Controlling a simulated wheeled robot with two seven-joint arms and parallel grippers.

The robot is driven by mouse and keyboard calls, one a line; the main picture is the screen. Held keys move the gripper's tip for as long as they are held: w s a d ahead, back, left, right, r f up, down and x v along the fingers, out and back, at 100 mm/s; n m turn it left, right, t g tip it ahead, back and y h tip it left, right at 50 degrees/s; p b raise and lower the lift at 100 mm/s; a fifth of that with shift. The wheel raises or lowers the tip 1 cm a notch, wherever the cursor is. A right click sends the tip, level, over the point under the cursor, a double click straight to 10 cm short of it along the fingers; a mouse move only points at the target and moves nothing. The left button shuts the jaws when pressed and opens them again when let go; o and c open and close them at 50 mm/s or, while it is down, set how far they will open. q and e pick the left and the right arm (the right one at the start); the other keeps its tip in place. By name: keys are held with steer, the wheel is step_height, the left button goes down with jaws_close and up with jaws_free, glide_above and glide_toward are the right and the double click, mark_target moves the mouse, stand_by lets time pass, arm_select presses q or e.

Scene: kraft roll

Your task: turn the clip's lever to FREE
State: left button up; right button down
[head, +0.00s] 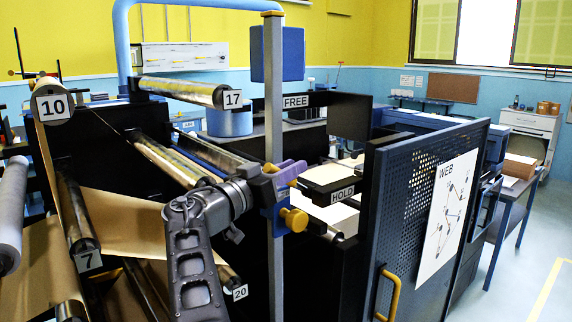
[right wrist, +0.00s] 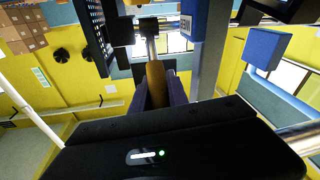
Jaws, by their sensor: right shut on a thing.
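In the right wrist view, the fingers are shut on the lever's orange-brown handle (right wrist: 156,82). A metal rod (right wrist: 151,46) runs from that handle to a black block (right wrist: 148,27). In the head view the gripper mostly hides the handle. The FREE label (head: 296,101) is higher up, on a dark bar behind the post. My left gripper is not in view.
A perforated dark door (head: 405,200) with a WEB sheet stands to the right. Rollers, including number 17 (head: 180,91), and brown paper (head: 125,217) fill the left. Floor is clear at far right.

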steer(key=r+y+p, duration=0.1)
steer(key=d+r+g+p, duration=0.1)
steer(key=p, duration=0.1)
steer(key=shift+w+d+g+y, duration=0.1)
steer(key=shift+w+g+y, duration=0.2)
steer(key=shift+w+y, duration=0.1)
steer(key=shift+w+d+f+m+g+y+p, duration=0.15)
steer(key=shift+w+d+m+g+y+p, duration=0.3)
steer(key=shift+p, duration=0.8)
steer(key=shift+s, duration=0.15)
steer(key=c, duration=1.3)
jaws_free()
steer(key=shift+f, duration=0.1)
steer(key=shift+s+a, duration=0.15)
steer(key=shift+a, duration=0.1)
steer(key=shift+b+v, duration=0.55)
steer(key=shift+v, duration=3.05)
steer(key=shift+c, duration=0.2)
